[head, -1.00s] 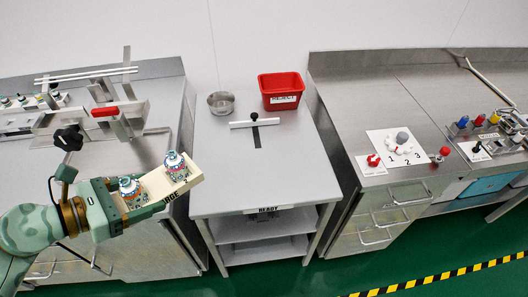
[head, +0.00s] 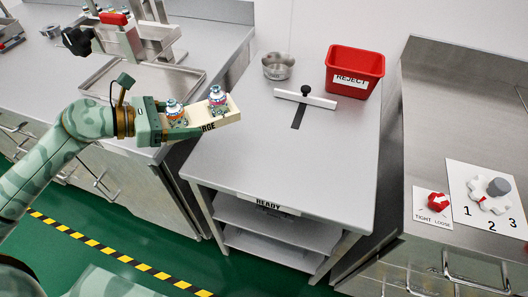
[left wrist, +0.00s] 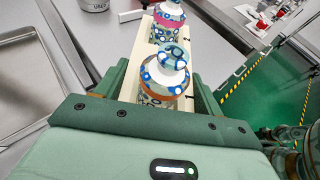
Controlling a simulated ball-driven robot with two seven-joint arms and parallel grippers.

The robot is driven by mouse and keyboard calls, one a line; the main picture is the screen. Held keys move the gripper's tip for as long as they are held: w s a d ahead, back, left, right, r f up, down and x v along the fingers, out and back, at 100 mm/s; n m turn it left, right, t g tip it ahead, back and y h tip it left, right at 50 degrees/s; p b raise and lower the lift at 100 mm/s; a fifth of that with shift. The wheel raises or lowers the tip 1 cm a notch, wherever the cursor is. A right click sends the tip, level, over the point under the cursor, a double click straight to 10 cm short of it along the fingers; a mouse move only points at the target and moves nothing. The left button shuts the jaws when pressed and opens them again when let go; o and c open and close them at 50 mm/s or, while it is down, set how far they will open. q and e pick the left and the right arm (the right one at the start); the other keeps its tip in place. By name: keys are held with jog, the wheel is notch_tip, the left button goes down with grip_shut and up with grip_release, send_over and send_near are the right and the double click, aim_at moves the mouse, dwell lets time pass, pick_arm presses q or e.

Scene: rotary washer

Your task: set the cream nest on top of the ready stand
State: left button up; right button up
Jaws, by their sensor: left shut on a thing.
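The cream nest (head: 236,108) is a long cream block with partly hidden lettering on its side. It carries two patterned bottles, one pink-banded (head: 218,100) and one blue-topped (head: 174,112). My left gripper (head: 184,126) is shut on the nest's near end and holds it level, bottles upright. The nest (left wrist: 146,38) also shows between the fingers in the left wrist view. The ready stand (head: 270,160) is a grey metal table with a READY label on its front edge. The nest's far end overlaps the stand's left edge in the head view; the height between them is unclear. My right gripper is not in view.
The stand's front half is clear. A bench with a press and tray (head: 140,82) stands left, a dial bench (head: 470,240) right.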

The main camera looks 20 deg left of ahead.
pick_arm(q)
jog(key=w+d+f+b, duration=0.1)
jog(key=w+d+f, duration=0.25)
jog(key=d, duration=0.35)
jog(key=b, duration=0.2)
send_over(243, 156)
jog(key=f, duration=0.5)
jog(key=shift+a, duration=0.3)
jog(key=f, duration=0.1)
jog(key=f+b, duration=0.2)
jog(key=f, duration=0.1)
jog(key=shift+d, duration=0.25)
jog(key=shift+w+r, duration=0.1)
jog(key=shift+r, duration=0.05)
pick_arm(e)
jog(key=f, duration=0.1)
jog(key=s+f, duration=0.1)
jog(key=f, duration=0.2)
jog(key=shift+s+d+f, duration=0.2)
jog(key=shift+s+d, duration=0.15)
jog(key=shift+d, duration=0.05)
pick_arm(q)
jog(key=o, duration=1.1)
jog(key=shift+c, duration=0.2)
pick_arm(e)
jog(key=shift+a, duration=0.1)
